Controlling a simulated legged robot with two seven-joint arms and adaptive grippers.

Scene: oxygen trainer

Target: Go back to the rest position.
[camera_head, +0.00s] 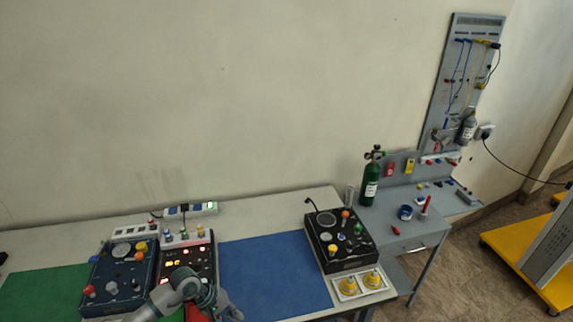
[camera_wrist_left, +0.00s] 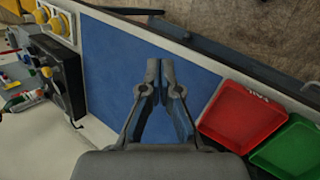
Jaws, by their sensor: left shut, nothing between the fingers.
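My left arm (camera_head: 165,298) comes in at the lower left of the head view. It reaches over the front of the dark panel box with lit displays (camera_head: 187,257). My left gripper (camera_head: 230,312) is at the bottom edge, beside the blue mat (camera_head: 265,268). In the left wrist view, its two fingers (camera_wrist_left: 161,68) are shut together and empty, above the blue mat (camera_wrist_left: 115,55). My right gripper is in neither view.
A blue panel box (camera_head: 125,270) stands left, and a black panel box (camera_head: 338,240) stands right of the mat. Red (camera_wrist_left: 241,115) and green (camera_wrist_left: 290,150) trays lie near the gripper. A green cylinder (camera_head: 371,180) stands on the grey bench behind. The mat's middle is clear.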

